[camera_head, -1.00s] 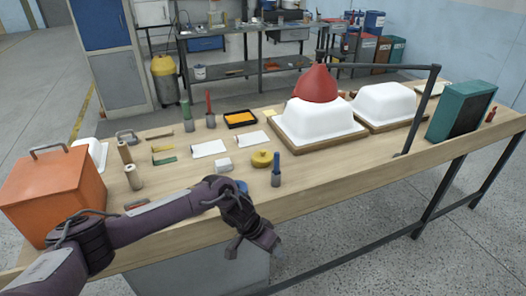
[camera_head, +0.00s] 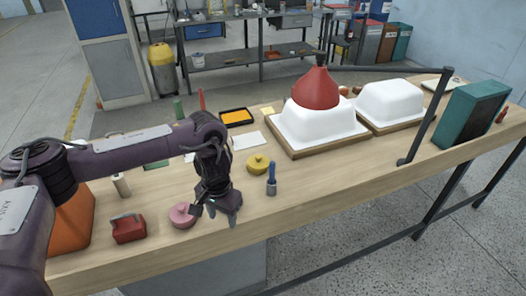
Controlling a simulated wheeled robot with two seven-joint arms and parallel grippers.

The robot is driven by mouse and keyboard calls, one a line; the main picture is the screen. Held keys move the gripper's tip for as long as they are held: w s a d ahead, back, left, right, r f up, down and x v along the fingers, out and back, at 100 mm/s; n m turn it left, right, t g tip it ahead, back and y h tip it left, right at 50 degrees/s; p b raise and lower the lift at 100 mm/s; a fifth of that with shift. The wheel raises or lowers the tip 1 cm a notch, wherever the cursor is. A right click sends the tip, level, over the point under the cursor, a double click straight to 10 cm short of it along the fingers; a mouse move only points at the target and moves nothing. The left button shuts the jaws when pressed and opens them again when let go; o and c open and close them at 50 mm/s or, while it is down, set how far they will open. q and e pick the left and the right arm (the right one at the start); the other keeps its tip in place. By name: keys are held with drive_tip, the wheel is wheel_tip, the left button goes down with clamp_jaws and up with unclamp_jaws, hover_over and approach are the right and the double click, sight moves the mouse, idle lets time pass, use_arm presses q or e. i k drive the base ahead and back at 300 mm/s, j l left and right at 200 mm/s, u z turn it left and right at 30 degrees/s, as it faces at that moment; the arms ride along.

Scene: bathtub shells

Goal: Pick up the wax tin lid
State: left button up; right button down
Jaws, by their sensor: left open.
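Two round, knobbed pieces could be the wax tin lid: a yellow one (camera_head: 258,164) near the middle of the table and a pink one (camera_head: 182,215) near the front edge. I cannot tell which of them it is. My left gripper (camera_head: 222,212) points down at the front of the table, open, just right of the pink piece and front-left of the yellow one. It appears apart from both. What lies directly behind its fingers is hidden. My right gripper is not in view.
A red block with a handle (camera_head: 128,228) sits left of the pink piece. White tub shells (camera_head: 320,126) and a red cone (camera_head: 316,88) stand further back. The front right tabletop is clear.

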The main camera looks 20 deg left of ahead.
sight(255, 162)
drive_tip(key=i, duration=1.15)
